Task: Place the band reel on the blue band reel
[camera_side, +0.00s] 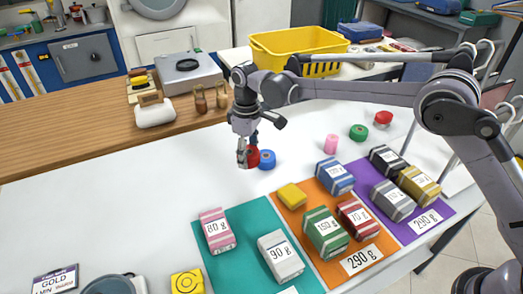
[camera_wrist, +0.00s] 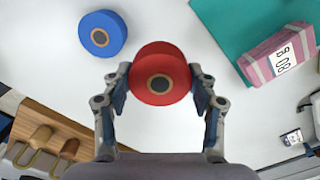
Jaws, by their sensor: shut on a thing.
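My gripper (camera_wrist: 160,84) is shut on a red band reel (camera_wrist: 158,62), with one finger on each side of it in the wrist view. In the side view my gripper (camera_side: 246,160) points down, with the red reel (camera_side: 253,157) at its fingertips. The blue band reel (camera_wrist: 102,33) lies flat on the white table, apart from the red reel in the wrist view. In the side view the blue reel (camera_side: 267,159) shows just right of the red one. The exact height of the red reel above the table is hard to tell.
Labelled packages lie on teal (camera_side: 208,256), orange (camera_side: 329,274) and purple (camera_side: 433,232) mats in front. A yellow basket (camera_side: 262,50) stands behind. The table left of my gripper is clear.

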